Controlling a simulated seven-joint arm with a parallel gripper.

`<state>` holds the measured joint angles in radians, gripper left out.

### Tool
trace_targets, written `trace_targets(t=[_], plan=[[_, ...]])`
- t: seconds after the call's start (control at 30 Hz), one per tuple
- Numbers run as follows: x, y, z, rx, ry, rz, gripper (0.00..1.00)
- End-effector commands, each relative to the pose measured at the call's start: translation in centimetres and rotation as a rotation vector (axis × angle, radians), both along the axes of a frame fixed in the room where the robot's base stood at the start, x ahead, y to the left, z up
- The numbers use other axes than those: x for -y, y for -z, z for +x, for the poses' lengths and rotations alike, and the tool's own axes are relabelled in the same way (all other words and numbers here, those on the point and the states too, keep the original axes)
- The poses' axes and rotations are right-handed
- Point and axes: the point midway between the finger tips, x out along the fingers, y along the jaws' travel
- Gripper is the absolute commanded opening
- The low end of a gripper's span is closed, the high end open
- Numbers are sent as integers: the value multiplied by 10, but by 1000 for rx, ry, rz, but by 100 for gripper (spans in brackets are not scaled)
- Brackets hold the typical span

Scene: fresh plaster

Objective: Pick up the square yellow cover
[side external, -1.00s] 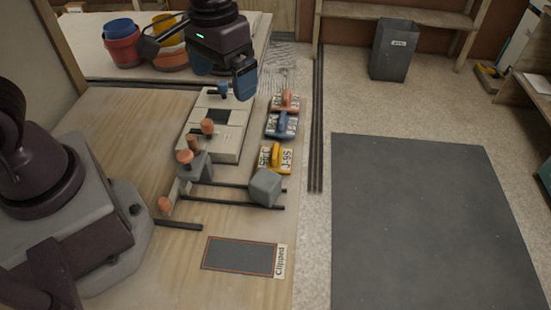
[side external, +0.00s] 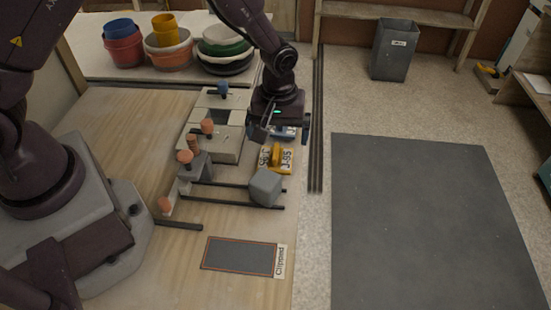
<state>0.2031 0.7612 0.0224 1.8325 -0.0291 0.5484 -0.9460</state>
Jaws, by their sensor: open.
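The square yellow cover (side external: 283,161) lies on the wooden table near its right edge, with a raised yellow handle and white labels reading partly "J-95". My gripper (side external: 284,138) is open, pointing down just behind the yellow cover, above the blue cover (side external: 287,133). The blue cover is mostly hidden by my gripper, and the orange-handled cover behind it cannot be seen now. I cannot tell how far my fingertips are above the covers.
A grey block (side external: 266,186) on dark rails stands in front of the yellow cover. A pale fixture with knobs (side external: 222,137) is to the left. A red-outlined dark plate labelled "Clipped" (side external: 240,256) lies nearer. Stacked bowls (side external: 225,46) and buckets stand at the back.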

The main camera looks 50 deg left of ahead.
Motion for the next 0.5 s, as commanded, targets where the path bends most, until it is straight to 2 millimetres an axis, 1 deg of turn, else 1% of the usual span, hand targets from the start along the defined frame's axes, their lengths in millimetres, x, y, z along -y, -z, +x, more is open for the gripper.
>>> trace_targets(t=[0.03, 0.23, 0.4, 0.5], plan=[[0, 6, 0, -1, 0, 0, 100], [0, 19, -2, -1, 2, 0, 100], [0, 46, -8, -4, 2, 0, 100], [-1, 58, -7, -3, 2, 0, 100]])
